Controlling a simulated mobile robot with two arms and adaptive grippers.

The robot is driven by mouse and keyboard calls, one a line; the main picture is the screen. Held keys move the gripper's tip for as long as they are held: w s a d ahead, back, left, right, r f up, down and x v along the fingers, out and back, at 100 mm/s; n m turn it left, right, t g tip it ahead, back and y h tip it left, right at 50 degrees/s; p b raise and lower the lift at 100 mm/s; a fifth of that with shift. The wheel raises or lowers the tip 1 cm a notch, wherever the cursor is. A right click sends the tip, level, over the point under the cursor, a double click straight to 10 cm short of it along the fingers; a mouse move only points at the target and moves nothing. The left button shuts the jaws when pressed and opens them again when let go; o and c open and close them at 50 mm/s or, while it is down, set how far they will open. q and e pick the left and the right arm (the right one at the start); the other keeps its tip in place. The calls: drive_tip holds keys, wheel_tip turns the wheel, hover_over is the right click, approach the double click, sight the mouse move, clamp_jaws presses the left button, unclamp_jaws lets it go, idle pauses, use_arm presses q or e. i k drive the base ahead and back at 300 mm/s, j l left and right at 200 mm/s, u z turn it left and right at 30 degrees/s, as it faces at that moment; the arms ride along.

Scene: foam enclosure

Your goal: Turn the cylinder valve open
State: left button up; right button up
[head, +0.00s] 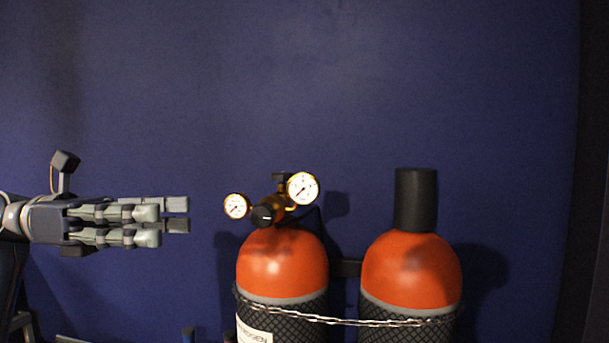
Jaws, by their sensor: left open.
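Two orange-topped gas cylinders stand side by side against the wall. The left cylinder (280,262) carries a brass regulator with two round gauges, a left gauge (237,206) and a higher right gauge (302,188). A black knob (263,215) faces me between the gauges. A small dark part (281,178), perhaps the valve handle, shows at the top behind the regulator. The right cylinder (411,268) has a tall black cap (416,200). My left gripper (177,215) is open and empty, pointing right, apart from the left gauge. My right gripper is not in view.
A metal chain (345,321) runs across the front of both cylinders. Small bottle-like tops (188,334) show at the bottom edge. The space above the cylinders is clear.

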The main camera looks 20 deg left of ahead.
sight(280, 176)
drive_tip(key=i+j, duration=0.15)
drive_tip(key=i, duration=0.3)
drive_tip(key=i+j, duration=0.15)
drive_tip(key=i, duration=0.25)
drive_tip(key=i+j, duration=0.15)
drive_tip(key=i, duration=0.3)
